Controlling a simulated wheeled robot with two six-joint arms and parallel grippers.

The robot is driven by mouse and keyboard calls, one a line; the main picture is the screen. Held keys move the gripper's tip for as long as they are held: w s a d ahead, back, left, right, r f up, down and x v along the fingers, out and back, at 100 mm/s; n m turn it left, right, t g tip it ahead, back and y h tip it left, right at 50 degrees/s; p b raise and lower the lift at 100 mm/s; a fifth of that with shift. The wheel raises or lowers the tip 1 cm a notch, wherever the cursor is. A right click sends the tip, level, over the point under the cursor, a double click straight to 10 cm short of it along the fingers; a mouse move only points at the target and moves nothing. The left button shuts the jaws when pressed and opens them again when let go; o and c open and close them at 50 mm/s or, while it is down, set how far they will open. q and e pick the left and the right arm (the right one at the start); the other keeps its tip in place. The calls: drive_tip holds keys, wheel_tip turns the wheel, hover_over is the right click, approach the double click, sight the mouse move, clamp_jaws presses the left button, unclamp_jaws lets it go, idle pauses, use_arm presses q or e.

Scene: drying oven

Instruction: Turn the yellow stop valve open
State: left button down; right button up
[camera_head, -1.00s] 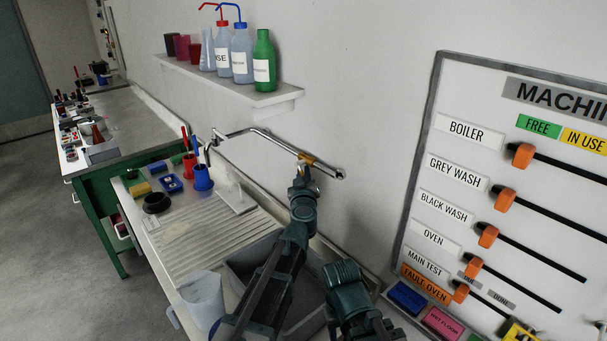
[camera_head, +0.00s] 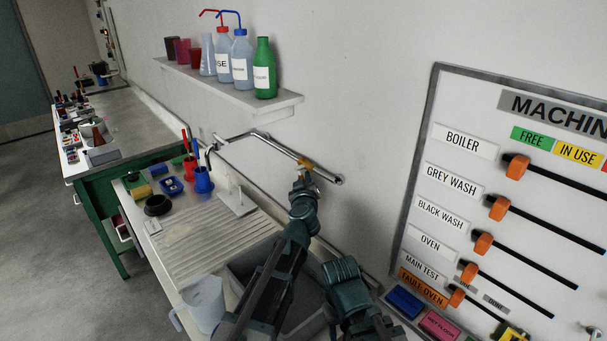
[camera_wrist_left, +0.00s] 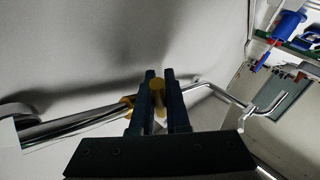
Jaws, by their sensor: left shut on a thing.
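The yellow stop valve (camera_head: 307,163) sits on the metal wall pipe (camera_head: 283,149) above the sink, partly hidden by my gripper in the head view. In the left wrist view its yellow handle (camera_wrist_left: 157,88) stands between the two dark fingers, with more yellow on the pipe (camera_wrist_left: 75,123) beside them. My left gripper (camera_head: 304,178) reaches up to the valve from below and is shut on its handle; it also shows in the left wrist view (camera_wrist_left: 159,92). My right arm's gripper cannot be made out in these views.
The sink basin (camera_head: 243,272) lies under my arm, with a clear jug (camera_head: 203,303) at its front left. A shelf (camera_head: 240,93) with bottles is on the wall above. The machine board (camera_head: 436,110) stands at right. Colored boxes (camera_head: 437,325) lie below it.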

use_arm(q)
drive_tip(key=g+p, duration=0.1)
drive_tip(key=n+g+p, duration=0.1)
drive_tip(key=p, duration=0.1)
drive_tip(key=s+d+n+g+h+p, duration=0.1)
drive_tip(key=p, duration=0.1)
drive_tip(key=shift+r, duration=0.3)
drive_tip(key=c, duration=0.9)
unclamp_jaws()
drive_tip(key=shift+w, duration=0.1)
